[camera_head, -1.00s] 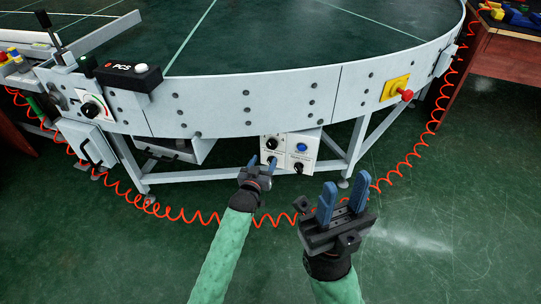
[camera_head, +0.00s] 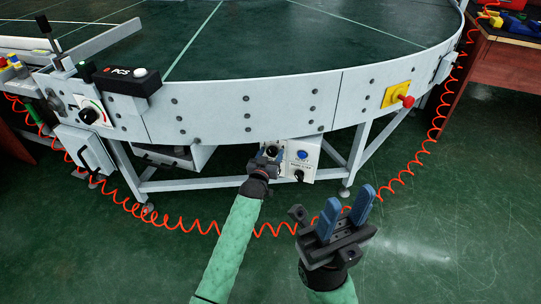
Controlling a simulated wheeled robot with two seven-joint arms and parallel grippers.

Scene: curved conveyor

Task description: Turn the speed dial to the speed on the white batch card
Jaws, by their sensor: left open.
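A white control box (camera_head: 304,160) hangs under the conveyor rim. It carries a black knob (camera_head: 271,152) at upper left, a blue button (camera_head: 302,155) and a lower black knob (camera_head: 299,175); its lettering is too small to read. Another black dial (camera_head: 89,115) with a coloured arc sits on the rim at left. I cannot tell which is the speed dial. My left gripper (camera_head: 268,158) is open, its fingers at the upper-left knob; contact is unclear. My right gripper (camera_head: 346,212) is open and empty over the floor. I cannot make out a white batch card.
The curved conveyor (camera_head: 300,40) fills the back. A red emergency knob (camera_head: 407,101) on a yellow plate is at right, and a black PCS box (camera_head: 127,80) at left. A coiled orange hose (camera_head: 265,230) crosses below the conveyor. The front floor is clear.

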